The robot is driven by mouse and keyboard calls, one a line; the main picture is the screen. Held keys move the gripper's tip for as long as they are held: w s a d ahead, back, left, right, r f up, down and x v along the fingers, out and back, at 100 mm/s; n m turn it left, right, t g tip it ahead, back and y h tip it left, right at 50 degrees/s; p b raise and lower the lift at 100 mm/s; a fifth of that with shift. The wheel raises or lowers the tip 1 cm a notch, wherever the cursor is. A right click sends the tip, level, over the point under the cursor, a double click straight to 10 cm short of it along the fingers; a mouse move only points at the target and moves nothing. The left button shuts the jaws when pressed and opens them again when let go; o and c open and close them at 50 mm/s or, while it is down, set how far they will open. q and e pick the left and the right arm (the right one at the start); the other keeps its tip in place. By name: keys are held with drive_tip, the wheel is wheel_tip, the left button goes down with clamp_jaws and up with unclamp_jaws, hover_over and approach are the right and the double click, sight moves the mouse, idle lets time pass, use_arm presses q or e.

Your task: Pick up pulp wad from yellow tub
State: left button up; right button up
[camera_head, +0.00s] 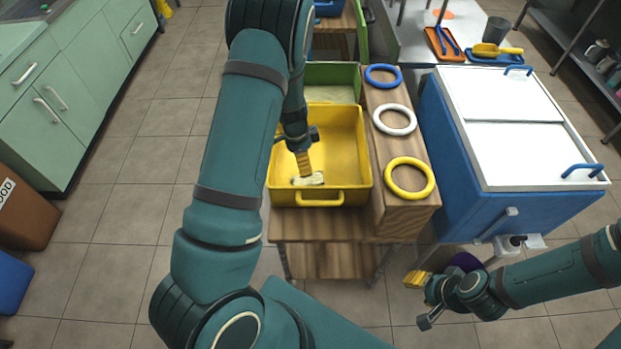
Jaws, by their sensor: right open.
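The yellow tub (345,184) stands on a wooden bench in the middle of the view. A pale, small pulp wad (310,180) lies low inside it, near the front left. My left arm reaches in over the tub, and my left gripper (304,168) points down with its yellow fingertips at the wad. The fingers overlap in the picture, so I cannot tell whether they are open or shut on it. My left arm hides part of the tub's left side. My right gripper (417,280) is open and empty, right of the bench and in front of the blue chest.
Blue (383,67), white (411,128) and yellow (429,179) rings lie on the wooden block right of the tub. A green tub (333,72) sits behind it. A blue chest (450,150) stands right; green cabinets (85,75) stand left. Open floor lies between.

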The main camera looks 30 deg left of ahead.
use_arm(q)
drive_tip(key=b, duration=0.1)
hover_over(307, 180)
drive_tip(key=f, duration=0.6)
drive_tip(key=shift+s+a+f, duration=0.2)
drive_tip(key=shift+a, duration=0.05)
drive_tip(key=shift+w+d+f+b, duration=0.2)
drive_tip(key=shift+f+b, duration=0.1)
drive_tip(key=shift+f, duration=1)
drive_tip(key=shift+w+d+f+b, duration=0.15)
drive_tip(key=shift+f+b, duration=0.1)
drive_tip(key=shift+f, duration=1.05)
drive_tip(key=shift+a, duration=0.1)
drive_tip(key=c, duration=1.3)
